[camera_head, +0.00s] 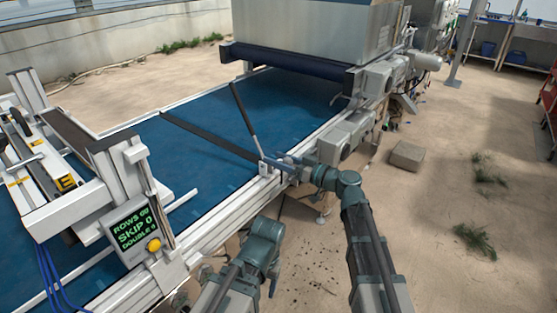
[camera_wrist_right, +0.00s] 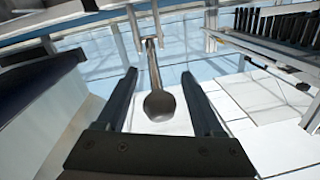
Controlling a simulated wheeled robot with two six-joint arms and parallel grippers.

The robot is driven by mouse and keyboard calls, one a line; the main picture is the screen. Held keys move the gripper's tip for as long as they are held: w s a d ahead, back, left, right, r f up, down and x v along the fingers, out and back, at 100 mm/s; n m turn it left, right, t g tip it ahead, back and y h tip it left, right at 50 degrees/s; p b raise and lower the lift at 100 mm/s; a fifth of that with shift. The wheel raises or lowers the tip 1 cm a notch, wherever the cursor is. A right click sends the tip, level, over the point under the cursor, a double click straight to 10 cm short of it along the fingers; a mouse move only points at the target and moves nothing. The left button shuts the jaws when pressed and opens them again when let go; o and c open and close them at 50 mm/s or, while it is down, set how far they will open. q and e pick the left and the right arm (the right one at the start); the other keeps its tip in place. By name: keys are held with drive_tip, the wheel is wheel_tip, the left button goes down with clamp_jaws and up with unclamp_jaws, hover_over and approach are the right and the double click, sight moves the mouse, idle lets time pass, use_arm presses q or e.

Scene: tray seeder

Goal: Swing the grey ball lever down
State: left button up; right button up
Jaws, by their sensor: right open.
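The grey ball lever (camera_wrist_right: 159,104) shows in the right wrist view. Its round ball end lies between my two fingers, and its stem runs away from me toward a light metal frame. My right gripper (camera_wrist_right: 158,76) is open around the lever, with a gap visible on each side of the ball. In the head view my right gripper (camera_head: 286,162) is at the near side rail of the blue belt. There the ball is too small and too covered by the gripper to make out. An arm link of mine shows at the bottom, but no left gripper fingers can be seen.
The blue belt (camera_head: 205,115) runs beside the gripper, with dark bars (camera_head: 212,137) angled over it. A grey motor box (camera_head: 343,140) sits on the rail just right of the gripper. A display panel (camera_head: 133,229) with a yellow knob stands at the left.

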clamp_jaws()
idle(1.3)
